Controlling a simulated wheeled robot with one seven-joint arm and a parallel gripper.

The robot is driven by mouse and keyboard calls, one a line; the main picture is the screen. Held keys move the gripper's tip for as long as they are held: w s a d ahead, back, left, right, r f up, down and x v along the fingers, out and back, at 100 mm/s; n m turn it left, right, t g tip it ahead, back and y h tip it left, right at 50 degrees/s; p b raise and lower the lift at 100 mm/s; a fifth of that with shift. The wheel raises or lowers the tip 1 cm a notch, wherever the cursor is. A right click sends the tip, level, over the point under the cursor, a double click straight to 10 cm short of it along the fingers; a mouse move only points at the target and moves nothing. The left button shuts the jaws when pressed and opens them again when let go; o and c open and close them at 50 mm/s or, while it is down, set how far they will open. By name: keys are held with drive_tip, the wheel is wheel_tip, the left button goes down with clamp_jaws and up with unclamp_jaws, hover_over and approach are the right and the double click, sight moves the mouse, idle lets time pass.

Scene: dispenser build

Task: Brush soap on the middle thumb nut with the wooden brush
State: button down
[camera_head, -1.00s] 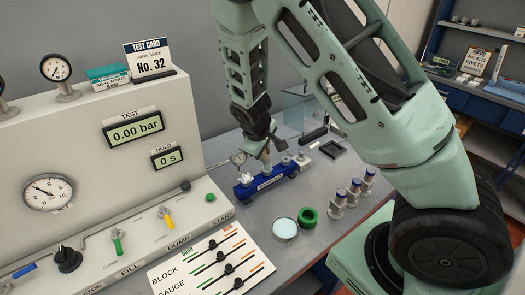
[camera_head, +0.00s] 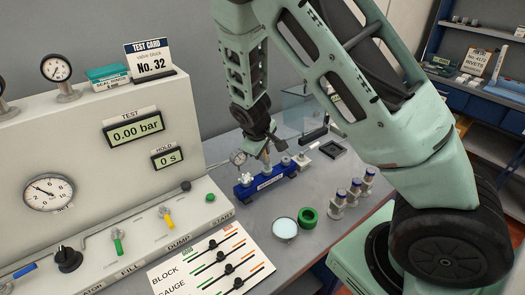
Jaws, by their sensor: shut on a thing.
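The blue valve block (camera_head: 262,187) stands on the grey bench, with a small gauge (camera_head: 238,157) and pale and grey fittings along its top. My gripper (camera_head: 266,138) is above the block and shut on the slim wooden brush (camera_head: 266,156). The brush points down at the middle of the block, where the middle thumb nut is mostly hidden. I cannot tell whether the bristles touch the nut. A round dish with pale content (camera_head: 285,228), perhaps the soap, stands in front of the block.
A green ring (camera_head: 308,216) lies right of the dish. Several small blue-topped fittings (camera_head: 355,187) stand further right. A black tray (camera_head: 333,150) lies behind.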

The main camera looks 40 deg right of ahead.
drive_tip(key=shift+s, duration=0.2)
drive_tip(key=shift+w, duration=0.15)
drive_tip(key=shift+w, duration=0.5)
drive_tip(key=shift+s, duration=0.15)
drive_tip(key=shift+s, duration=0.5)
drive_tip(key=shift+r, duration=0.1)
drive_tip(key=shift+r+p, duration=2.45)
drive_tip(key=shift+r, duration=0.5)
